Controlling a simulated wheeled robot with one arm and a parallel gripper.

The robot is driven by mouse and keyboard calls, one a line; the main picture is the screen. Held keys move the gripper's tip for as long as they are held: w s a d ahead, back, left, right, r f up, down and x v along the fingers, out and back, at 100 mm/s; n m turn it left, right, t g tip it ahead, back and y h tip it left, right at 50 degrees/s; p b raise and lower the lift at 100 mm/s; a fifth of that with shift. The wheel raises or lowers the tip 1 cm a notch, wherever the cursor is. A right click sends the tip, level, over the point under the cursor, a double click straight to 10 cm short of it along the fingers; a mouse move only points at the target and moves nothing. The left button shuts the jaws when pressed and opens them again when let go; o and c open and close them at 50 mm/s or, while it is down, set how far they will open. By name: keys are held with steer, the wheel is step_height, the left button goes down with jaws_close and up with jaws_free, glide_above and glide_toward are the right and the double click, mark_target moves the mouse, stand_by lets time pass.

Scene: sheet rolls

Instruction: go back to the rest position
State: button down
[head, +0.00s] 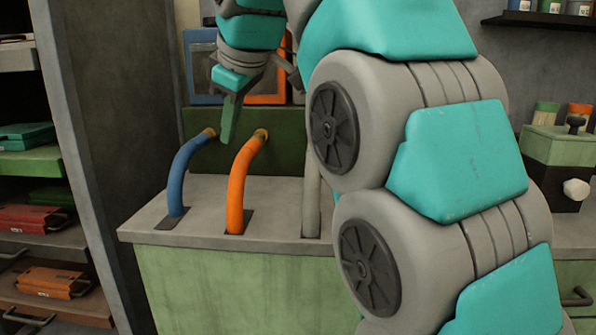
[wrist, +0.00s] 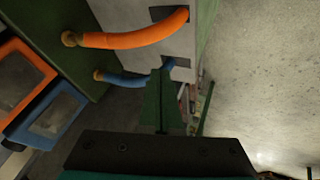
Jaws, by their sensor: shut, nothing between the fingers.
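My gripper (head: 226,138) hangs above the counter (head: 200,238) in the head view, with its green fingers pointing down between the upper ends of a blue tube and an orange tube. In the wrist view the green fingers of my gripper (wrist: 162,72) are together and hold nothing. The blue tube (head: 178,178) and the orange tube (head: 238,185) rise from dark slots in the counter and bend at the top towards a green block. The wrist view also shows the orange tube (wrist: 140,38) and the blue tube (wrist: 130,82).
A pale tube (head: 312,195) stands partly hidden behind my arm. The green block (head: 205,125) stands behind the tubes, with a blue-framed panel (head: 201,72) beyond. Shelves with a red case (head: 32,218) are at left. A green box (head: 553,145) stands at right.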

steer(key=s+d+f+m+g+h, duration=0.15)
steer(key=s+d+f+m, duration=0.3)
steer(key=d+f, duration=0.55)
steer(key=s+d+f+m+g+h, duration=0.1)
steer(key=s+d+f+m+g, duration=0.3)
steer(key=d+f, duration=0.55)
steer(key=s+d+f+m+g, duration=0.1)
steer(key=s+d+f+m, duration=0.2)
steer(key=s+f, duration=0.7)
steer(key=s+d+f+m+g+h, duration=0.1)
steer(key=s+d+f+m, duration=0.2)
steer(key=s+f, duration=0.7)
steer(key=shift+s+d+f, duration=0.2)
steer(key=shift+s+f, duration=0.05)
steer(key=shift+s, duration=0.7)
